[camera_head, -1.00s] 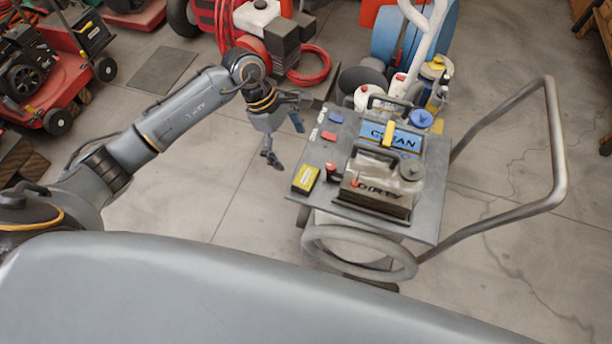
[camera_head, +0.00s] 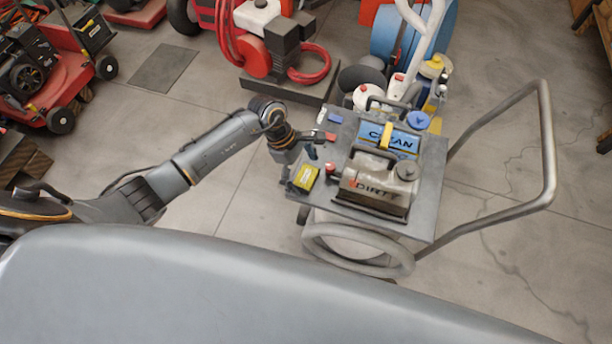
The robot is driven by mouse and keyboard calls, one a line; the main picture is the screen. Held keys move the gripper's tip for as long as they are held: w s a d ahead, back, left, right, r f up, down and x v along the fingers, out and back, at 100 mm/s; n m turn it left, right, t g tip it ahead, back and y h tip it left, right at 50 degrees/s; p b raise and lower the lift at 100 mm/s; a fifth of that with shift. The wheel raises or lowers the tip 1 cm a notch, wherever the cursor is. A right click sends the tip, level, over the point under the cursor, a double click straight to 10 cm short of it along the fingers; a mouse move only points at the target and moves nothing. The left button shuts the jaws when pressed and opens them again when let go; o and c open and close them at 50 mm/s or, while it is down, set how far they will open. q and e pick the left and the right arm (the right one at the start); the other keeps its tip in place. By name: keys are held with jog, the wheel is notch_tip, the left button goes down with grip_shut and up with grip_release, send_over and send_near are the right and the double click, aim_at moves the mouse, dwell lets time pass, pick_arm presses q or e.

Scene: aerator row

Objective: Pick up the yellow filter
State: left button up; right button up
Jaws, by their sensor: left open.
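A yellow block (camera_head: 305,178), which looks like the yellow filter, sits at the left front corner of the grey cart top (camera_head: 427,190). My left gripper (camera_head: 301,168) is open beside the block's far left side, with its fingers close to it. Part of the gripper is hidden by its own wrist, and I cannot tell if a finger touches the block. My right gripper is not in view.
A jug marked DIRTY (camera_head: 378,186) and a blue-labelled CLEAN container (camera_head: 388,138) stand on the cart. The cart's tube handle (camera_head: 548,140) extends right. Red mowers (camera_head: 45,75) stand far left.

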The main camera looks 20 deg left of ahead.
pick_arm(q)
jog(key=c, duration=1.1)
jog(key=shift+r, duration=0.1)
jog(key=shift+c, duration=0.2)
